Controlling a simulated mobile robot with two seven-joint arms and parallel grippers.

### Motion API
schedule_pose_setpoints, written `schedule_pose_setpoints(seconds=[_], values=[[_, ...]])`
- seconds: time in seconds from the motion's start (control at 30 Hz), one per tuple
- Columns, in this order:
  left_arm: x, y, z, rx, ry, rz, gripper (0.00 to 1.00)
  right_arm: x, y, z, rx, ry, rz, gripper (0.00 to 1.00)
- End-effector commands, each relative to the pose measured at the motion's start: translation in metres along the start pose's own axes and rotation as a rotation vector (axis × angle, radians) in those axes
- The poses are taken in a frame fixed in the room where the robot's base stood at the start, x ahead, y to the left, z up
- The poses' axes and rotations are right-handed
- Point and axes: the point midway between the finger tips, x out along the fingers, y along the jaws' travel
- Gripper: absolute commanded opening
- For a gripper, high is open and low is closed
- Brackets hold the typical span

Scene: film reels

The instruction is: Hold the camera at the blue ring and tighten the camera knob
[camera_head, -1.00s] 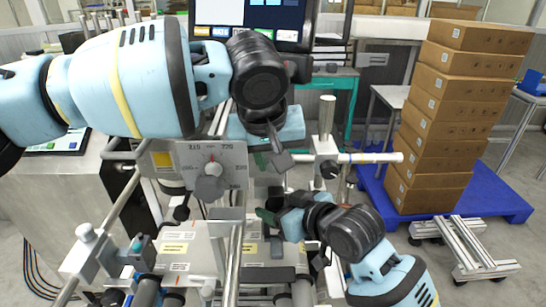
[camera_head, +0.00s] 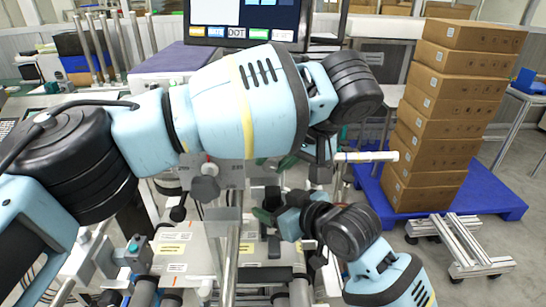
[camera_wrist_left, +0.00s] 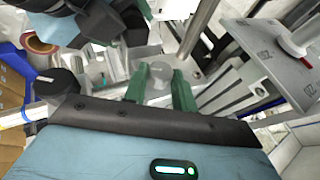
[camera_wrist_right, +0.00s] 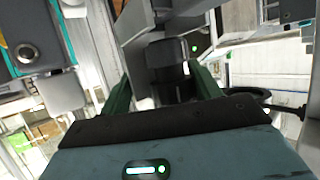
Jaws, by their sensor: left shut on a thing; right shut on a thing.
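The camera (camera_wrist_right: 168,58) shows in the right wrist view as a dark cylinder under a grey housing. My right gripper (camera_wrist_right: 163,90) has its green fingers on either side of it and is shut on it. In the head view, my right gripper (camera_head: 262,215) is low, at the middle of the machine. I cannot make out a blue ring. In the left wrist view, my left gripper (camera_wrist_left: 159,88) is shut on a small pale grey round knob (camera_wrist_left: 158,72), which sits between its green fingertips. In the head view, my left arm hides much of this area.
A metal machine with a dial plate (camera_wrist_left: 285,50), rods and a horizontal bar (camera_head: 368,156) surrounds the grippers closely. A monitor (camera_head: 245,20) stands behind. Stacked cardboard boxes (camera_head: 440,125) stand on a blue pallet (camera_head: 490,195) at the right.

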Motion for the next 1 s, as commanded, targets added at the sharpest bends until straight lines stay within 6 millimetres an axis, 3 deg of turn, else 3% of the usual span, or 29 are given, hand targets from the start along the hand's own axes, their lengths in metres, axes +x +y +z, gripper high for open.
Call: schedule_pose_setpoints(seconds=[0.03, 0.4, 0.97, 1.0], values=[[-0.0036, 0.004, 0.0001, 0.016, 0.008, -0.025, 0.04, 0.0003, -0.0076, -0.0022, -0.001, 0.005, -0.017, 0.2], [-0.0033, 0.0078, 0.0008, 0.084, 0.01, -0.177, 0.04, 0.0003, -0.0077, -0.0027, -0.001, 0.006, -0.017, 0.2], [-0.0033, 0.0083, 0.0008, 0.095, 0.01, -0.203, 0.04, 0.0003, -0.0079, -0.0035, -0.002, 0.008, -0.018, 0.2], [-0.0034, 0.0083, 0.0009, 0.095, 0.01, -0.202, 0.29, 0.0003, -0.0079, -0.0036, -0.002, 0.008, -0.018, 0.2]])
